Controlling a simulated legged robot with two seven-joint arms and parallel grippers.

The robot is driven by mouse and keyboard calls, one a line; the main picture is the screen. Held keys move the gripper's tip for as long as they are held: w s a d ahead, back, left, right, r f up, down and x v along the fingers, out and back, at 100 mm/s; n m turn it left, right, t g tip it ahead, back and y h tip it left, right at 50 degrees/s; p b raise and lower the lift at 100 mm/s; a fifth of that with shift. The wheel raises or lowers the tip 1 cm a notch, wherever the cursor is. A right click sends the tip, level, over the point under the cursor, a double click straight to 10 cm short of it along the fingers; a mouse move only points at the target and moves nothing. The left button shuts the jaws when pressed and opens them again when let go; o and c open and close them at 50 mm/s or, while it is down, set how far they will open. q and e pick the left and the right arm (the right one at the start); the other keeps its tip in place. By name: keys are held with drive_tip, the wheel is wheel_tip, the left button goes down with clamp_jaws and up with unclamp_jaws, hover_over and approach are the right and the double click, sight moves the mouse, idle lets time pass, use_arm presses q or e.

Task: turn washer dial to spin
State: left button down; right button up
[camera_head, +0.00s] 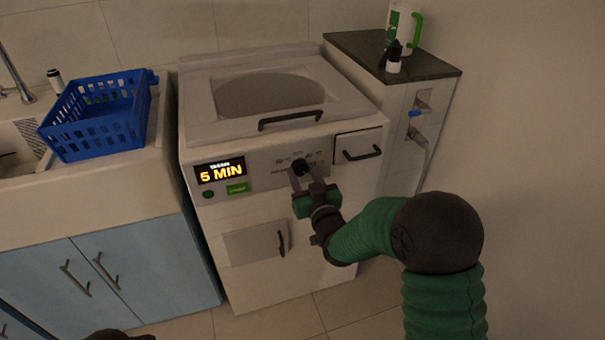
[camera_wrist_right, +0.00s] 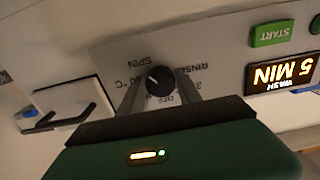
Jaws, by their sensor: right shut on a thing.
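The washer (camera_head: 255,215) is a white top-loading machine with a slanted front panel. Its black dial (camera_wrist_right: 160,80) shows in the wrist view, with a small white mark on its face. Printed words including SPIN, RINSE and OFF surround the dial. My right gripper (camera_head: 305,172) is at the panel, its two fingers shut on the dial from both sides; they also show in the wrist view (camera_wrist_right: 158,92). In the head view the fingers partly hide the dial. The display (camera_head: 221,172) reads 5 MIN. My left gripper is not in view.
A green START button (camera_wrist_right: 271,33) sits beside the display. A drawer with a black handle (camera_head: 361,153) is right of the dial. A blue basket (camera_head: 98,125) stands on the sink counter at left. A dark-topped cabinet (camera_head: 430,62) holding bottles stands at right.

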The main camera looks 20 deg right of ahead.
clamp_jaws()
drive_tip(key=shift+m, duration=0.7)
drive_tip(key=o, duration=0.7)
unclamp_jaws()
drive_tip(key=shift+o, duration=0.2)
